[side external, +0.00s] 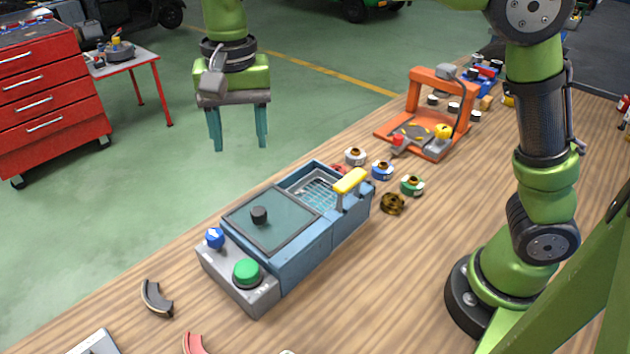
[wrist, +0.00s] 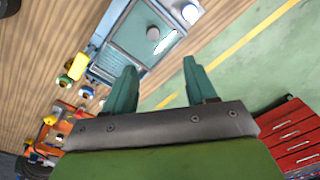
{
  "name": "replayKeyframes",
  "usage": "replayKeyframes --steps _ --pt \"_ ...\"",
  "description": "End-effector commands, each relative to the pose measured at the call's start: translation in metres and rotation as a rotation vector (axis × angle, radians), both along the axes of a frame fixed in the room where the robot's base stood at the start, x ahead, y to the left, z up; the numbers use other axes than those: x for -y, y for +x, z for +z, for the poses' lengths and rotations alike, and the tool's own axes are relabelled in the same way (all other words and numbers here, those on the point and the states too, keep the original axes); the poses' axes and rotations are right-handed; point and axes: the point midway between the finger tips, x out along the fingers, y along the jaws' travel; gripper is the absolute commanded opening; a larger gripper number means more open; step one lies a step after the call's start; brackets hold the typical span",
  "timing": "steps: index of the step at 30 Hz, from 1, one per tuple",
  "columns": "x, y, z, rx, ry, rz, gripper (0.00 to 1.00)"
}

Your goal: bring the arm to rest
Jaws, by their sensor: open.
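My gripper (side external: 238,143) hangs in the air at the upper left of the side external view, with its two teal fingers pointing down. The fingers stand wide apart with nothing between them. In the wrist view my gripper (wrist: 162,80) also shows open and empty. It is well above the floor side of the wooden bench (side external: 90,300), behind and above the blue-grey machine (side external: 318,248). The machine has a flat lid with a black knob, a wire basket, a yellow handle, and a grey front with a green and a blue button. It also shows in the wrist view (wrist: 120,40).
An orange frame press (side external: 415,125) stands farther back on the bench. Several small coloured parts, such as a green one (side external: 411,187), lie between it and the machine. Curved pieces (side external: 157,300) lie at the front. A red tool cabinet (side external: 45,100) stands at the left.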

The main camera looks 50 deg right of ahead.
Motion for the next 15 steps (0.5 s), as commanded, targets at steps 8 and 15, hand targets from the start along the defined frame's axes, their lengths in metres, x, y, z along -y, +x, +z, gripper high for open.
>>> replayKeyframes --steps 8,15 --pt "0.055 -0.042 -0.012 0.147 0.082 0.319 0.56" --pt "0.121 -0.103 -0.019 0.387 0.109 0.412 0.56"
